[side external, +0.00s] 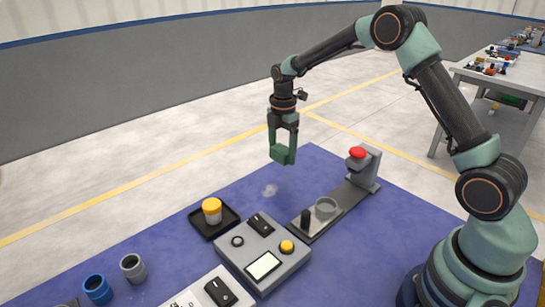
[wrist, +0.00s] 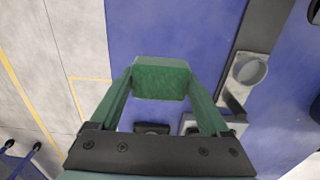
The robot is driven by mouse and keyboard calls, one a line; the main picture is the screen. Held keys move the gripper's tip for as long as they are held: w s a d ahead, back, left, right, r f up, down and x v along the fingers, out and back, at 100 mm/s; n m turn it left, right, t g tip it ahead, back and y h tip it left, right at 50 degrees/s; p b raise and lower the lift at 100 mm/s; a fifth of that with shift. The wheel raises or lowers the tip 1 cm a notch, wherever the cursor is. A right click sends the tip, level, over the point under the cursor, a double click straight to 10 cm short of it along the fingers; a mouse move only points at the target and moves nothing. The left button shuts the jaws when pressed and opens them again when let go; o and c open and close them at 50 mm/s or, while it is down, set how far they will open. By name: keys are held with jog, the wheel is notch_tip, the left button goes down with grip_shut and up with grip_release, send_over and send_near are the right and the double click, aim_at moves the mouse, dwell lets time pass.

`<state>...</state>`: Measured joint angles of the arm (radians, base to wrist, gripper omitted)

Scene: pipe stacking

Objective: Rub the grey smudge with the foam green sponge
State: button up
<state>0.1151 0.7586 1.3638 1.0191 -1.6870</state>
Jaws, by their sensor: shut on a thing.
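The foam green sponge (wrist: 161,78) is clamped between the fingertips of my gripper (side external: 283,148), and it also shows in the side external view (side external: 283,155). My gripper points down and is shut on the sponge. The grey smudge (side external: 270,190) is a small pale patch on the blue mat (side external: 335,160), near its far edge. The sponge is in the air above the smudge and apart from it, a little to its right in the side view. I cannot see the smudge in the wrist view, where the sponge and fingers cover part of the mat.
Right of the smudge stands a grey fixture (side external: 357,190) with a red top and a grey ring (side external: 326,208). In front are a control box (side external: 263,252) and a black tray (side external: 230,228) with a yellow-topped piece (side external: 212,210). Blue and grey pipes (side external: 133,267) stand front left.

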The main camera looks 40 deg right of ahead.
aim_at(279, 183)
jog(key=shift+a+f, duration=0.15)
jog(key=shift+a, duration=0.45)
jog(key=shift+f, duration=3.2)
jog(key=shift+a+f, duration=0.35)
jog(key=shift+f, duration=0.3)
jog(key=shift+c, duration=0.6)
jog(key=shift+a, duration=3.4)
jog(key=shift+d, duration=3.85)
jog(key=shift+r, duration=4.05)
